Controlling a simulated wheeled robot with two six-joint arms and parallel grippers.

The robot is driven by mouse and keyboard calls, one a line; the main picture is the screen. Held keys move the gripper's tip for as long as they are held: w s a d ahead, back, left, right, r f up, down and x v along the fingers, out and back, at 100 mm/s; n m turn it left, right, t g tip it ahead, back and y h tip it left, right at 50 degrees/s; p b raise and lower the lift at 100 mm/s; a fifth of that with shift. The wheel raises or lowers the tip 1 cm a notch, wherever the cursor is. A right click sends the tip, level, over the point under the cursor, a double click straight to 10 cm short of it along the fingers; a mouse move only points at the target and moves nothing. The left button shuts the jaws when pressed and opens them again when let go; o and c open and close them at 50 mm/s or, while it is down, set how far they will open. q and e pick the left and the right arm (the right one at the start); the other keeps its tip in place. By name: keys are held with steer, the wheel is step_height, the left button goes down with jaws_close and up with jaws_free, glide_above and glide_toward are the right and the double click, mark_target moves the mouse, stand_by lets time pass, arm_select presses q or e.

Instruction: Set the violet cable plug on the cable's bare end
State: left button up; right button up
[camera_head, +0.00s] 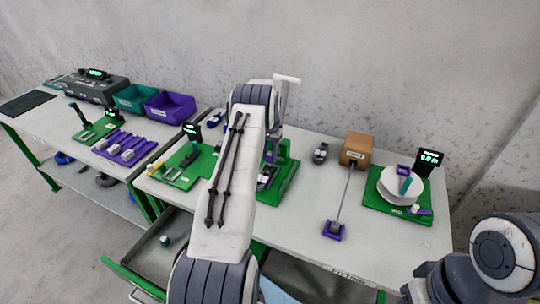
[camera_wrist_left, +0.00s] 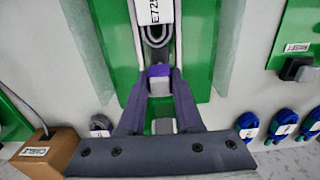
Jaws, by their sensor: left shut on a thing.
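My left gripper (camera_wrist_left: 160,88) is shut on a small violet plug (camera_wrist_left: 159,71), held between its fingertips at a green fixture (camera_wrist_left: 200,45). Right beyond the plug is a grey cable loop (camera_wrist_left: 156,36) beside a white tag. I cannot tell whether the plug touches a cable end. In the head view my left arm hides most of the gripper, and the green fixture (camera_head: 286,178) stands just right of the arm. A grey cable (camera_head: 347,195) runs from the cardboard box (camera_head: 357,149) to a violet block (camera_head: 334,231). My right gripper is out of view; only part of that arm shows.
A green board (camera_head: 375,203) with a white spool and a display stands at the right. An open drawer (camera_head: 150,252) juts out in front. The table between box and violet block is mostly clear.

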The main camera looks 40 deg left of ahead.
arm_select(q)
steer(key=shift+f+b, duration=1.15)
steer(key=shift+f, duration=0.35)
stand_by(0.7)
steer(key=o, duration=1)
steer(key=shift+o, duration=0.2)
steer(key=shift+r, duration=0.1)
steer(key=shift+r+p, duration=2.4)
steer(key=shift+r, duration=1.55)
